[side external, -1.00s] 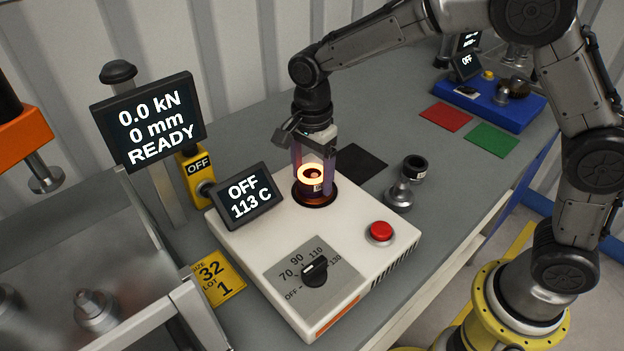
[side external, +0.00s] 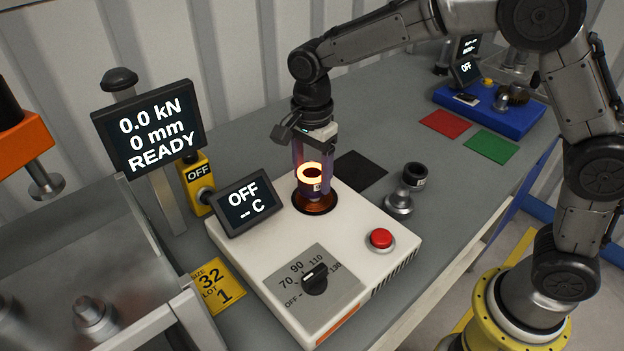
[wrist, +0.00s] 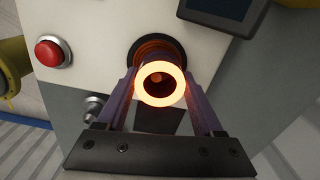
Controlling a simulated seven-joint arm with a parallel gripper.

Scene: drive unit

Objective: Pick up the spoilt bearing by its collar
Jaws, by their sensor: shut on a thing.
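Exactly where the fingers touch the collar is hard to see.
The white heater (side external: 345,240) has a display (side external: 247,202) reading OFF and "-- C", a dial and a red button (side external: 380,239). A dark ring on a metal stand (side external: 405,190) is at right. Black (side external: 360,171), red (side external: 445,123) and green (side external: 492,146) mats lie on the bench.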

